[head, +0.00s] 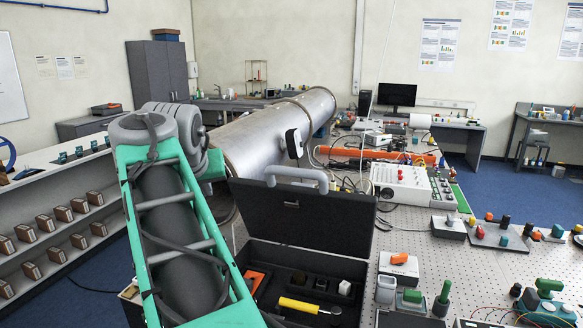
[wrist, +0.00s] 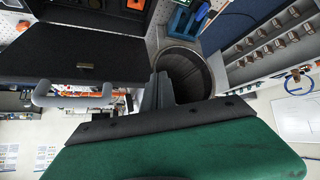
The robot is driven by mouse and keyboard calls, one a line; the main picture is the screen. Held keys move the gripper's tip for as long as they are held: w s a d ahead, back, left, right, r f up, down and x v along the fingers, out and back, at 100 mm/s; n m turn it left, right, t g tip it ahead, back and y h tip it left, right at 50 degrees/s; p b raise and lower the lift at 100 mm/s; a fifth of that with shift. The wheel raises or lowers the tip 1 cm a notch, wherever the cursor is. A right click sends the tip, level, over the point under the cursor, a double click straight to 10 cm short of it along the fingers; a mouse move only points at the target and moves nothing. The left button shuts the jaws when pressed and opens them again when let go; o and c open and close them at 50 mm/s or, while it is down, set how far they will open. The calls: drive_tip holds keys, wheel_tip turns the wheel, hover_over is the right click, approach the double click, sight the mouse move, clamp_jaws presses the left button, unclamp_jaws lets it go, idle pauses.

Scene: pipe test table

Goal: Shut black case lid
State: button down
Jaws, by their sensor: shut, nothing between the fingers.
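The black case (head: 290,263) stands open on the perforated table in the head view. Its black lid (head: 300,218) is raised at the back, roughly upright, with a grey handle (head: 297,176) along its top edge. In the wrist view the lid (wrist: 80,55) fills the upper left, with the handle (wrist: 70,98) below it. My gripper (wrist: 161,92) shows in the wrist view as dark fingers, shut and empty, to the right of the handle and apart from it. In the head view my arm covers the left side, and I cannot make out the gripper.
A yellow-handled tool (head: 303,305), an orange item and a white cube (head: 344,287) lie inside the case. A large metal pipe (head: 265,138) runs behind the lid. Switch boxes and a control panel (head: 400,184) stand to the right. Shelves (head: 60,225) with blocks are at left.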

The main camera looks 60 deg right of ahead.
drive_tip(key=s+d+r+m+g+h, duration=0.25)
drive_tip(key=s+d+r, duration=0.25)
drive_tip(key=s+d, duration=0.25)
drive_tip(key=s+d+r+m+g+h, duration=0.1)
drive_tip(key=s+d+r+m, duration=0.4)
drive_tip(key=d, duration=0.3)
drive_tip(key=shift+n+y, duration=0.25)
drive_tip(key=shift+n, duration=0.3)
drive_tip(key=d+f+b, duration=0.1)
drive_tip(key=f, duration=0.1)
drive_tip(key=d+f+b, duration=0.1)
drive_tip(key=f, duration=0.2)
drive_tip(key=d+f+b, duration=0.1)
drive_tip(key=d+f, duration=0.1)
drive_tip(key=f, duration=0.1)
drive_tip(key=shift+s, duration=0.15)
drive_tip(key=shift+d+f, duration=0.15)
drive_tip(key=shift+d, duration=0.05)
drive_tip(key=shift+a, duration=0.1)
drive_tip(key=shift+b, duration=0.3)
